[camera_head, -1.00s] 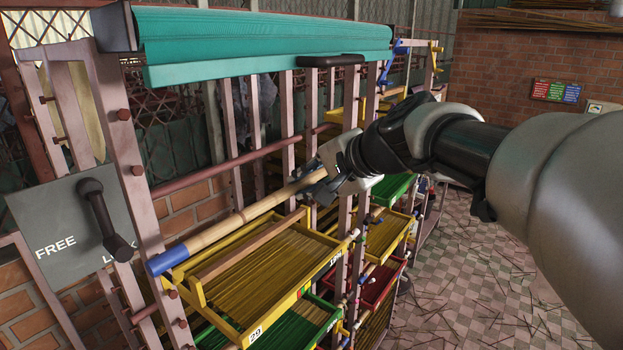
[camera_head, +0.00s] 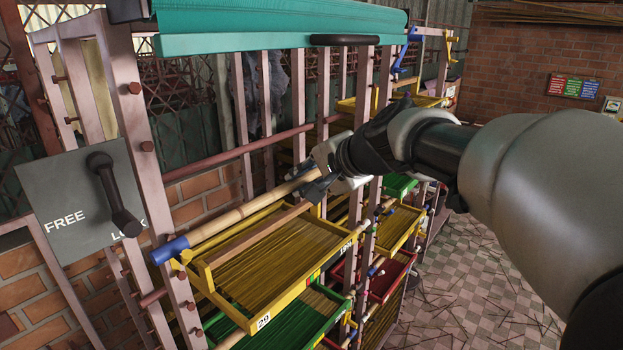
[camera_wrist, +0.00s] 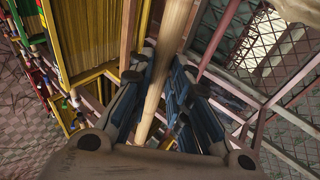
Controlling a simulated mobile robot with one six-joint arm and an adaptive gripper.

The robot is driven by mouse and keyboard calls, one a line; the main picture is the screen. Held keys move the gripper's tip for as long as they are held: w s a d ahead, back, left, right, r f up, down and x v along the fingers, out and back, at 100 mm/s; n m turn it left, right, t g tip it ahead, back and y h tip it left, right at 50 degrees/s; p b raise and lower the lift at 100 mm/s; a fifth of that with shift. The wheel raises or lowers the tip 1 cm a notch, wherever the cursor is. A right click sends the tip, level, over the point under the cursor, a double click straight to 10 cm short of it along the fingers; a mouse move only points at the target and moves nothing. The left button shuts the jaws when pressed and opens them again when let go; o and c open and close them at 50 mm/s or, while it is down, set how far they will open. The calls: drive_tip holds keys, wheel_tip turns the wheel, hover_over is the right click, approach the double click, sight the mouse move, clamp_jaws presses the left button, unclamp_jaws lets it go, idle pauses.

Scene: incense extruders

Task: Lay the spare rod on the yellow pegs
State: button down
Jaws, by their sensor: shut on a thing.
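The spare rod (camera_head: 235,216) is a pale bamboo-like rod with a blue sleeve (camera_head: 170,250) on its left end. My gripper (camera_head: 318,187) is shut on it near its right end; the fingers hide that part. The rod lies nearly along the back of the yellow tray (camera_head: 232,315), in front of the left post. A small yellow piece (camera_head: 178,265), perhaps a peg, shows just under the blue sleeve; I cannot tell whether they touch. The wrist view shows the rod (camera_wrist: 170,45) running between my blue-padded fingers (camera_wrist: 160,100). The right-hand yellow peg is not clearly seen.
A wooden bar (camera_head: 258,236) lies over the yellow tray, close beside the rod. A green tray (camera_head: 275,330) sits below. Rack posts (camera_head: 140,130) and a grey FREE/LOCK lever plate (camera_head: 80,190) stand at left. A teal roll (camera_head: 280,20) runs above.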

drive_tip(key=c, duration=1.4)
unclamp_jaws()
drive_tip(key=shift+o, duration=0.4)
drive_tip(key=shift+o, duration=1.1)
drive_tip(key=s+d+b, duration=0.4)
drive_tip(key=s+d, duration=0.2)
drive_tip(key=d, duration=0.2)
